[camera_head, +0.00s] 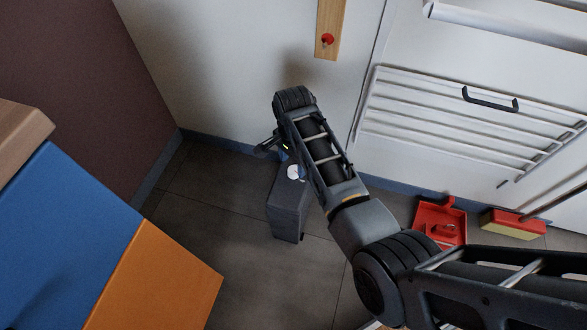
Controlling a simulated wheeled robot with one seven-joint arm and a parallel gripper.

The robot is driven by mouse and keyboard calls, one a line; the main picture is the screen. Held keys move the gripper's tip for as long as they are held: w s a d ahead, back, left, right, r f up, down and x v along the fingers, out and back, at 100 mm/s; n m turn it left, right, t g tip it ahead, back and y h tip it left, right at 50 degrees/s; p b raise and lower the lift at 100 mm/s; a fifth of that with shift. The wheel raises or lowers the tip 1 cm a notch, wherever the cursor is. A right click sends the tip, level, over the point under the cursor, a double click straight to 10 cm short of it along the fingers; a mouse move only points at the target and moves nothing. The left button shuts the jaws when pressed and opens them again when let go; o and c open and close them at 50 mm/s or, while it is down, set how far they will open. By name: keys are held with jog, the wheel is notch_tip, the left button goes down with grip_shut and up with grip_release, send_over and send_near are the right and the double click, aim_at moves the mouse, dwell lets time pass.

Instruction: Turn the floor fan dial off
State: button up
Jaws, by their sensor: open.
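A dark grey upright box (286,208), which looks like the floor fan, stands on the tiled floor near the back wall. A small round white dial (293,172) shows on its top, just left of my forearm. How the dial is turned is too small to tell. My gripper (264,149) points down and left beside the wrist, above and slightly left of the box top in the picture. Its fingers are small and dark, and they look open and empty. I cannot tell whether they touch the box. My arm hides part of the box's right side.
A blue and orange block (150,275) with a wooden top stands at left. A white slatted rack (450,120) is on the right wall. Floor left of the box is clear.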

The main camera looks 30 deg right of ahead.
aim_at(294, 170)
jog(key=shift+f+b, duration=0.45)
jog(key=shift+f, duration=1.1)
jog(key=c, duration=1)
